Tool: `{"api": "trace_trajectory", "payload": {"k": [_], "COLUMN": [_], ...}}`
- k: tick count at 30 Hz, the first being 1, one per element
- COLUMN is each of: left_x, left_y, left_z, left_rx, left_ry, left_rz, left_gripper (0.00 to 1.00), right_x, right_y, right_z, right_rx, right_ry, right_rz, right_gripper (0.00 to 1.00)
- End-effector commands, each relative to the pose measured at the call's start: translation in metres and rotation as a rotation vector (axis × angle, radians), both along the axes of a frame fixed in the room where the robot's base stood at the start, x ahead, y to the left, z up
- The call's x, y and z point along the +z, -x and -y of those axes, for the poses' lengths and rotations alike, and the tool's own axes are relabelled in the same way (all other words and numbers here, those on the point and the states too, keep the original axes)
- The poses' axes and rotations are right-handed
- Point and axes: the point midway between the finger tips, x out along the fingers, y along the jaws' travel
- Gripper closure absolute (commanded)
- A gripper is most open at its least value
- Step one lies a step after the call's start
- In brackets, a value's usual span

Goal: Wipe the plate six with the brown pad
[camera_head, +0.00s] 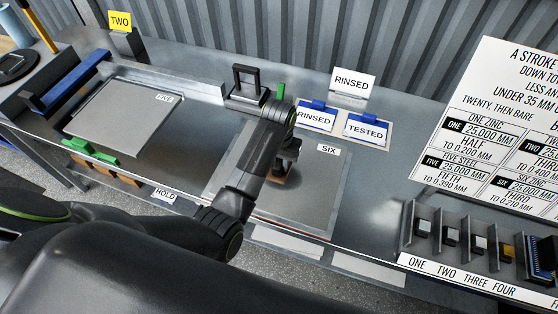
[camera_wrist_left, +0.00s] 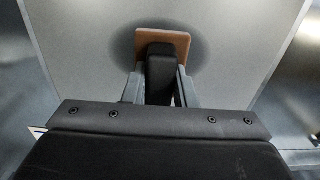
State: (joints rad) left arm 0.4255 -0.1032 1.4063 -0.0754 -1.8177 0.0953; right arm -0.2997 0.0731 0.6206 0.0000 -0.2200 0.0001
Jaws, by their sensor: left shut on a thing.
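Plate six (camera_head: 318,205), a flat grey sheet with a "SIX" label at its top right corner, lies on the metal bench in the middle of the head view. My left gripper (camera_head: 287,158) is over this plate and shut on the black handle of the brown pad (camera_head: 279,179). In the left wrist view the brown pad (camera_wrist_left: 188,36) shows beyond the handle, with the plate (camera_wrist_left: 235,60) under it and a dark shadow around it. The pad appears at or very near the plate surface; exact contact is hidden. My right gripper is not in view.
Plate five (camera_head: 122,115) lies in a fixture with blue and green bars at left. Blue-edged "RINSED" (camera_head: 316,119) and "TESTED" (camera_head: 367,129) cards lie behind plate six. A numbered rack (camera_head: 425,262) holding several pads stands at right, below a text board (camera_head: 500,130).

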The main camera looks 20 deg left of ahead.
Motion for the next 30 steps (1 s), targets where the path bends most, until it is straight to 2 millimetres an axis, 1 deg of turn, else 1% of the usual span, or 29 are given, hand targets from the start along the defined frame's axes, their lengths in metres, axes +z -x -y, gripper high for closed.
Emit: {"api": "trace_trajectory", "payload": {"k": [8,30], "left_x": [-0.002,-0.025], "left_y": [0.000,0.000], "left_z": [0.000,0.000], "left_rx": [0.000,0.000], "left_ry": [0.000,0.000], "left_rz": [0.000,-0.001], "left_gripper": [1.00,1.00], "right_x": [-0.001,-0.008], "right_y": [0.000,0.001], "right_z": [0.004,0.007], "right_rx": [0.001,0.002], "right_ry": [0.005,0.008], "right_rz": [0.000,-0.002], "right_gripper": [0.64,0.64]}}
